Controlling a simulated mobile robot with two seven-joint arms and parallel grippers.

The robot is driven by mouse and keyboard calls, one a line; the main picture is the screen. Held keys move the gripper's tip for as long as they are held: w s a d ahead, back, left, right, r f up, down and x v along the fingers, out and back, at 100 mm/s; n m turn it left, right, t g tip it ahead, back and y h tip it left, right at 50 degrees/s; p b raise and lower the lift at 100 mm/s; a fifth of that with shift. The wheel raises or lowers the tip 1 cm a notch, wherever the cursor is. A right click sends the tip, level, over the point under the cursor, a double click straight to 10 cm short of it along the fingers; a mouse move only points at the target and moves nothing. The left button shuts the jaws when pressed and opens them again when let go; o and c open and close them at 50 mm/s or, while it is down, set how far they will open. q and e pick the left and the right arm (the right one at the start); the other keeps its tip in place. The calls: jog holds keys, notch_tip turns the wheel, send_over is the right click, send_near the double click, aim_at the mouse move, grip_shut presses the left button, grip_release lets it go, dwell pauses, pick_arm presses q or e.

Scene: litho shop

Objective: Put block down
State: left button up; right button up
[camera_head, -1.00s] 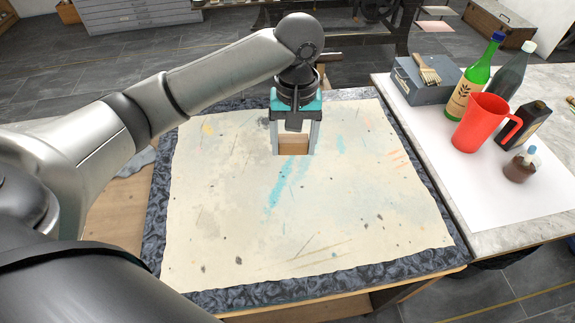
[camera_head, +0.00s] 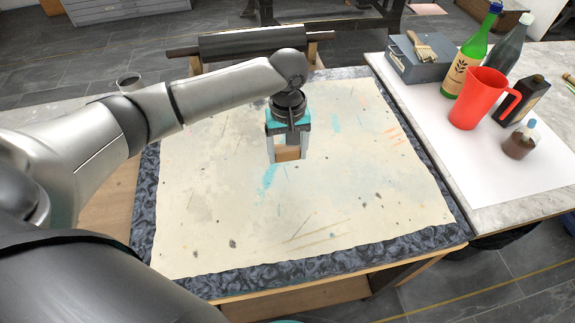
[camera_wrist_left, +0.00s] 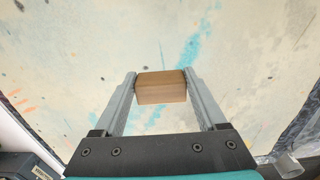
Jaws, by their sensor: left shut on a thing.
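A light brown wooden block (camera_head: 288,154) is between the fingers of my left gripper (camera_head: 287,152) in the head view. The wrist view shows the block (camera_wrist_left: 161,87) pinched between the two grey fingertips of the left gripper (camera_wrist_left: 161,85). Below it is a paint-stained cream sheet (camera_head: 330,200) spread over a dark patterned table surface. The block is over the back middle part of this sheet. I cannot tell whether the block touches the sheet. My right gripper is not in view.
A white-topped side table on the right holds a red jug (camera_head: 480,98), a green bottle (camera_head: 470,62), a grey box (camera_head: 420,58), a dark can (camera_head: 523,101) and a small brown bottle (camera_head: 519,142). A dark roller (camera_head: 250,46) lies behind the sheet. The front of the sheet is clear.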

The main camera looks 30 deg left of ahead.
aim_at(287, 161)
pick_arm(q)
jog(key=shift+f+b, duration=0.6)
jog(key=shift+f, duration=1.6)
jog(key=shift+f, duration=0.15)
jog(key=o, duration=1.3)
